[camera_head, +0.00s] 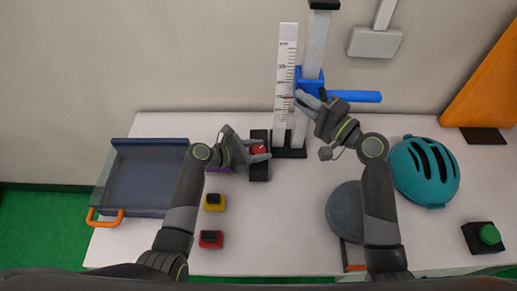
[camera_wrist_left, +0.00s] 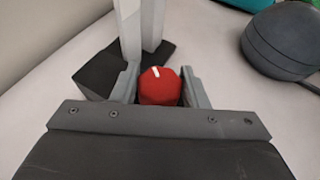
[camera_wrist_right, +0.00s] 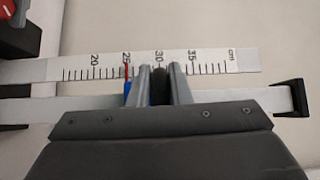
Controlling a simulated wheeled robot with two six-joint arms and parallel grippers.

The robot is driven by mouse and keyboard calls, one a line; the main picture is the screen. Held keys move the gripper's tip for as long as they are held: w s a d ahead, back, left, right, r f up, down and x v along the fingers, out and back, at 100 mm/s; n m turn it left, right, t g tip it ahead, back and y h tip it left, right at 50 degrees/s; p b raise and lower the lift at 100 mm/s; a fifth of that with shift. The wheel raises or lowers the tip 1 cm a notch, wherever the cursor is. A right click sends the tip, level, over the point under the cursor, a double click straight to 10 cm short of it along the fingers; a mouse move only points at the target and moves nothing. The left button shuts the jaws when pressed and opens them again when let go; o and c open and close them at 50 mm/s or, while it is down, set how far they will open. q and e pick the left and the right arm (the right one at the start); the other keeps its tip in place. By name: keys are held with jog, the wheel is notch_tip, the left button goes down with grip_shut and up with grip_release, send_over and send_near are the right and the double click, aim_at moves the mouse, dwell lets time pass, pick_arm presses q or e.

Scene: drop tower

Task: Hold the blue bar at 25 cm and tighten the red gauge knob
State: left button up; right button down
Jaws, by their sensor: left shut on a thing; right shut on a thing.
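The blue bar (camera_head: 352,95) sticks out to the right from the blue carriage (camera_head: 309,83) on the upright post. My right gripper (camera_head: 307,101) is at the carriage, shut on a part of the blue bar; a dark piece shows between its fingers (camera_wrist_right: 160,76). In the right wrist view a red pointer (camera_wrist_right: 126,73) lies at about the 25 mark of the white scale (camera_wrist_right: 80,71). The red knob (camera_wrist_left: 159,86) has a white line tilted slightly left of upright. My left gripper (camera_wrist_left: 160,88) has its fingers around the knob, also in the head view (camera_head: 259,149).
A dark tray with an orange handle (camera_head: 117,213) is at the left. A yellow block (camera_head: 215,203) and a red block (camera_head: 211,240) stand in front. A dark round weight (camera_head: 345,212), a teal helmet (camera_head: 424,172) and a green button (camera_head: 489,234) are at right.

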pick_arm(q)
jog(key=shift+g, duration=0.3)
jog(key=m+g+h, duration=0.1)
jog(key=m+g, duration=0.2)
jog(key=shift+w+m+g, duration=0.1)
jog(key=shift+m+g, duration=0.3)
jog(key=shift+f+m+g, duration=0.1)
jog(key=shift+m+g, duration=1.7)
jog(key=shift+g, duration=0.3)
jog(key=shift+a, duration=0.1)
jog(key=o, duration=1)
jog(key=shift+g, duration=0.3)
jog(key=shift+c, duration=0.2)
jog(key=shift+m, duration=0.3)
jog(key=v, duration=1.2)
